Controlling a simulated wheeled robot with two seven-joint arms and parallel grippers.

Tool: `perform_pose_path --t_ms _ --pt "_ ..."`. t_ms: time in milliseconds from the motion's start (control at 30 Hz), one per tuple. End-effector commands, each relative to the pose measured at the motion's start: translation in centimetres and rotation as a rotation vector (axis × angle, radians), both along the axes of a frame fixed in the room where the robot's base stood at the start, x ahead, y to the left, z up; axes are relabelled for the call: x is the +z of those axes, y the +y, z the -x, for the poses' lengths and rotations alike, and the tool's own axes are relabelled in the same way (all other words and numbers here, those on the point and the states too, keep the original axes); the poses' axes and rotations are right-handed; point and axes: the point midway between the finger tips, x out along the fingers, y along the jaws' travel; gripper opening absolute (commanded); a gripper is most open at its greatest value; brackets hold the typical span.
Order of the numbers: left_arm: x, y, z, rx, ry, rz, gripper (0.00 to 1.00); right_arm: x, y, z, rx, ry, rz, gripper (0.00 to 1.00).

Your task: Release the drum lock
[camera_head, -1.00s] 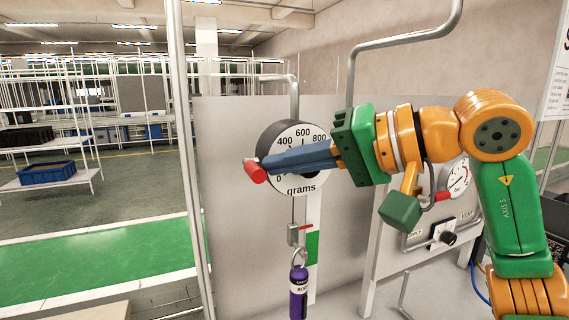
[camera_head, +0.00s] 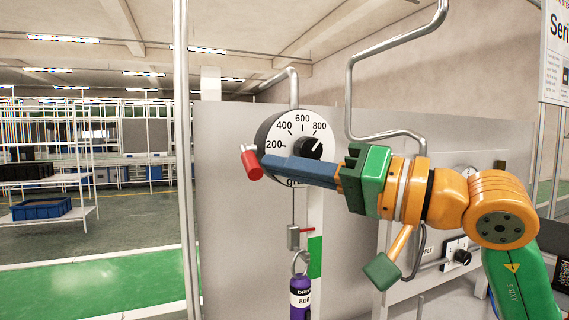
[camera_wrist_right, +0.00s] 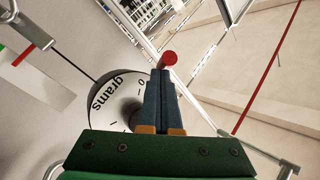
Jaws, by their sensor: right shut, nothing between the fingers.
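A round white dial (camera_head: 288,130) marked in grams is set in a dark drum at the centre of the head view; a black knob or pointer (camera_head: 311,148) shows on its face. A red cylinder (camera_head: 250,163) shows at the dial's left edge. My right gripper (camera_head: 265,166) is shut, its blue fingers crossing the lower dial with their tips at the red cylinder. In the right wrist view the red cylinder (camera_wrist_right: 169,58) is just beyond the closed tips; I cannot tell whether they touch. Its mount is hidden. My left gripper is not in view.
Below the dial, a rod holds a grey block (camera_head: 293,237) with a red tab, and a purple weight (camera_head: 300,303) hangs from a ring. A bent metal pipe (camera_head: 350,90) rises at right. A panel with a black knob (camera_head: 462,257) stands right of the dial. Open floor lies left.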

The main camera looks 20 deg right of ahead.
Motion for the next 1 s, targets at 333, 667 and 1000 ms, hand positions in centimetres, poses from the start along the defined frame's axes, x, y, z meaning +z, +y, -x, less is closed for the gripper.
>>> perform_pose_path --t_ms 333,667,1000 --pt "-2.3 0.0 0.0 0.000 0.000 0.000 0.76 -0.9 0.1 -0.3 0.001 -0.116 -0.003 0.00" --pt "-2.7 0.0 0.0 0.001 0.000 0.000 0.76 -0.9 0.1 -0.4 0.001 -0.153 -0.005 0.00" --pt "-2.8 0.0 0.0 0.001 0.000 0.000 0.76 -0.9 0.1 -0.4 0.000 -0.158 -0.005 0.00"
